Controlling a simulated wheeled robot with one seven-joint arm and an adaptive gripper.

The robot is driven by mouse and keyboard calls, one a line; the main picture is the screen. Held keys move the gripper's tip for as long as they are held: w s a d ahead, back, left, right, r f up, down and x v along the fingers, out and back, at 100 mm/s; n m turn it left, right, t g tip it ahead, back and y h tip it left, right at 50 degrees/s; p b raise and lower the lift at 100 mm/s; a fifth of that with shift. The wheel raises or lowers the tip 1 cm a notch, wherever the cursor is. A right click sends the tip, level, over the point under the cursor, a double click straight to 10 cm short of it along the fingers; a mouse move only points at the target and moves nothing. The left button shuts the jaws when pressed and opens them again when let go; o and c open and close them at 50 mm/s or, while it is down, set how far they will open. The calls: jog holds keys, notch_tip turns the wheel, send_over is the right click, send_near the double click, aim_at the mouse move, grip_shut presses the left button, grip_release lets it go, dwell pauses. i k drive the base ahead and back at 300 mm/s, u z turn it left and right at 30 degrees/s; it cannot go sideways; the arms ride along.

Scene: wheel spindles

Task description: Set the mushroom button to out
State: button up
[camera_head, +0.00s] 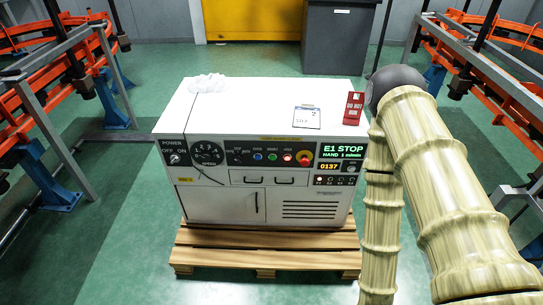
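The red mushroom button (304,157) sits on a yellow surround on the front control panel (245,153) of a white machine cabinet (233,109). It is right of a row of small buttons and left of the display. Whether it is pressed in or out is too small to tell. The green display (342,150) reads "E1 STOP" with a smaller line under it. My arm stands at the right, its elbow up and a link running down past the cabinet's right side. My gripper is not in view.
A red "DO NOT RUN" sign (353,108) and a white sheet (307,117) are on the cabinet top. The cabinet stands on a wooden pallet (265,261). Orange-railed metal frames stand left (61,63) and right (490,67). Green floor is open in front left.

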aim_at(304, 162)
jog(key=z, duration=1.75)
jog(key=k, duration=0.85)
jog(key=u, duration=1.65)
jog(key=i, duration=0.5)
jog(key=z, duration=0.05)
